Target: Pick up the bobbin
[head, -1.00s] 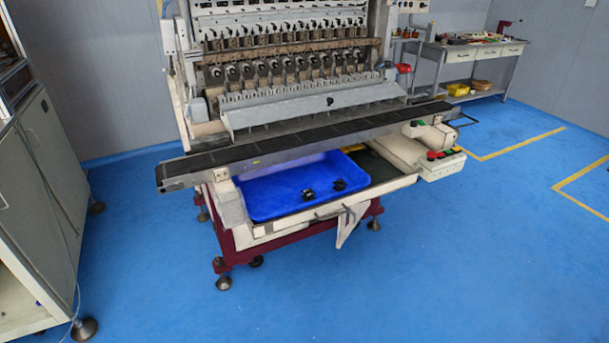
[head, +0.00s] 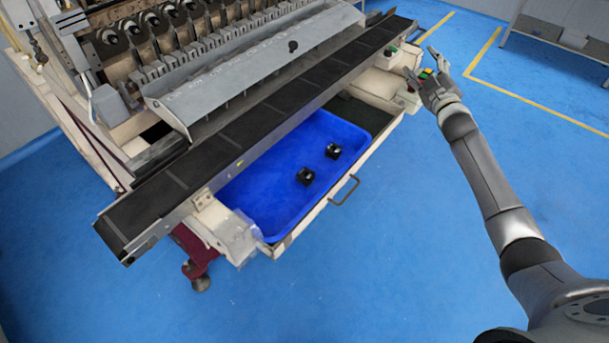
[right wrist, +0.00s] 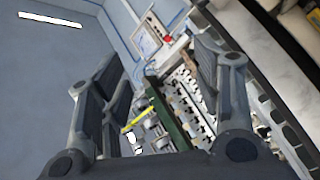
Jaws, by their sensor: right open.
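Two small black bobbins lie in the blue tray (head: 252,200) in the head view. One bobbin (head: 305,176) is near the tray's middle, and the other bobbin (head: 333,151) is just up and right of it. A third small dark piece, probably a bobbin (head: 292,46), sits on the machine's grey sloping shelf. My right gripper (head: 420,62) is open, with nothing seen between its fingers. It is up and right of the tray, by the machine's right end. Its spread fingers also show in the right wrist view (right wrist: 158,75). My left gripper is not in view.
The coil winder (head: 190,35) stands at upper left. Its black conveyor (head: 215,150) runs along the tray's back edge and overhangs it. A drawer handle (head: 344,190) sticks out in front. The blue floor in front is clear.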

